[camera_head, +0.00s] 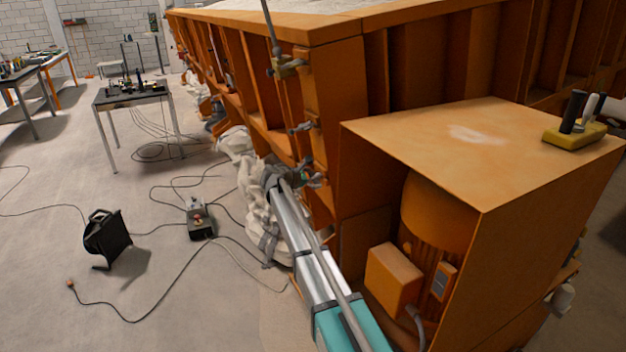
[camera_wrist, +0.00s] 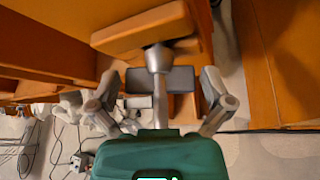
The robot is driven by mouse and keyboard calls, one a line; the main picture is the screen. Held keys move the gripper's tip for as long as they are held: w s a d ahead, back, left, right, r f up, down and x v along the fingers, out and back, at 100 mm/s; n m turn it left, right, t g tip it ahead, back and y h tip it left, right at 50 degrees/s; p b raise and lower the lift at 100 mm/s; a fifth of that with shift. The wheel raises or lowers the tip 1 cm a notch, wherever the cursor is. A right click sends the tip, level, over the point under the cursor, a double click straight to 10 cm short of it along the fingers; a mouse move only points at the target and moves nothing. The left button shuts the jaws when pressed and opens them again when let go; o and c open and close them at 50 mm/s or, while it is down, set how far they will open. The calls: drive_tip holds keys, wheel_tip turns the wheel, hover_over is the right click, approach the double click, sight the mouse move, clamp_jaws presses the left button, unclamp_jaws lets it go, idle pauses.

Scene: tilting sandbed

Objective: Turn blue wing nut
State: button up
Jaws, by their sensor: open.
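My gripper (camera_wrist: 158,90) is open in the wrist view, its grey fingers apart on either side of the green body. A grey rod (camera_wrist: 157,60) with an orange block (camera_wrist: 145,30) at its end stands ahead, between the fingers as seen from the wrist. I cannot tell whether anything touches it. Dark grey plates lie beside the rod. No clearly blue wing nut can be made out in either view. In the head view, small clamp-like fittings (camera_head: 304,127) sit on the orange frame, one with reddish and teal parts (camera_head: 312,178), too small to identify.
The orange sandbed frame (camera_head: 335,95) rises on the right, with an orange motor housing (camera_head: 420,150) in front. A yellow block with handles (camera_head: 574,133) stands on the housing. Cables, a control box (camera_head: 200,220) and a black floor unit (camera_head: 103,237) lie on the floor at left.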

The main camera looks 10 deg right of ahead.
drive_tip(key=c, duration=0.9)
drive_tip(key=shift+o, duration=0.2)
